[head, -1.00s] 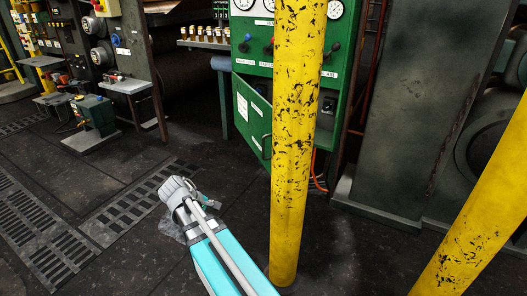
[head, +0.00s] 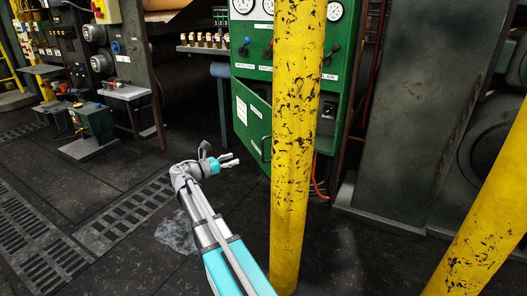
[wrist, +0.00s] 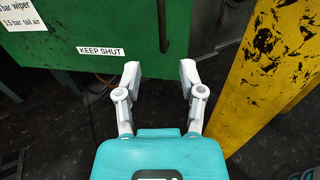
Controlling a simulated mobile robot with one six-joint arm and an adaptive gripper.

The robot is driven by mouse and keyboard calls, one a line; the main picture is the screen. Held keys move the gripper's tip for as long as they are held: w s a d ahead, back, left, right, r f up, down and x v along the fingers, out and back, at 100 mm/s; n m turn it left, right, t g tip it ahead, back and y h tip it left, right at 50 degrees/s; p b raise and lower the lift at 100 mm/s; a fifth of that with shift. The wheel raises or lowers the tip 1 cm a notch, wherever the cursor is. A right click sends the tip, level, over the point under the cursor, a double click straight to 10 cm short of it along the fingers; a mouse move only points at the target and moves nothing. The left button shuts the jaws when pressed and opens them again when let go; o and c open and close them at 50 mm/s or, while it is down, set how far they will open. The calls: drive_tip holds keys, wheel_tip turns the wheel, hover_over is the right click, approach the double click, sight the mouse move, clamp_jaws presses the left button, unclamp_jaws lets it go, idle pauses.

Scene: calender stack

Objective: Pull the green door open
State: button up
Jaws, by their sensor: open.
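The green door (head: 252,118) is low on the green cabinet, left of the yellow post, and stands at an angle to the cabinet front, apparently ajar. In the wrist view the door (wrist: 90,28) fills the upper left, with a "KEEP SHUT" label (wrist: 100,51). A dark upright handle (wrist: 163,25) is near its right edge; it also shows in the head view (head: 265,149). My gripper (head: 230,161) is left of the post and in front of the door. In the wrist view my gripper (wrist: 160,74) is open and empty, its fingertips just below the handle's line and apart from it.
A chipped yellow post (head: 292,150) stands close to the right of my gripper and hides part of the cabinet (head: 252,62). A second yellow post (head: 485,215) leans at the right. An orange hose (head: 318,182) hangs beside the cabinet.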

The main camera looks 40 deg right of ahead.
sight(263, 159)
drive_tip(key=shift+d, duration=0.15)
drive_tip(key=shift+s+d, duration=0.2)
drive_tip(key=shift+d, duration=2.05)
drive_tip(key=shift+s+d, duration=0.15)
drive_tip(key=shift+d, duration=2.1)
drive_tip(key=shift+s+d, duration=0.2)
drive_tip(key=shift+d, duration=2.05)
drive_tip(key=shift+c, duration=0.2)
clamp_jaws()
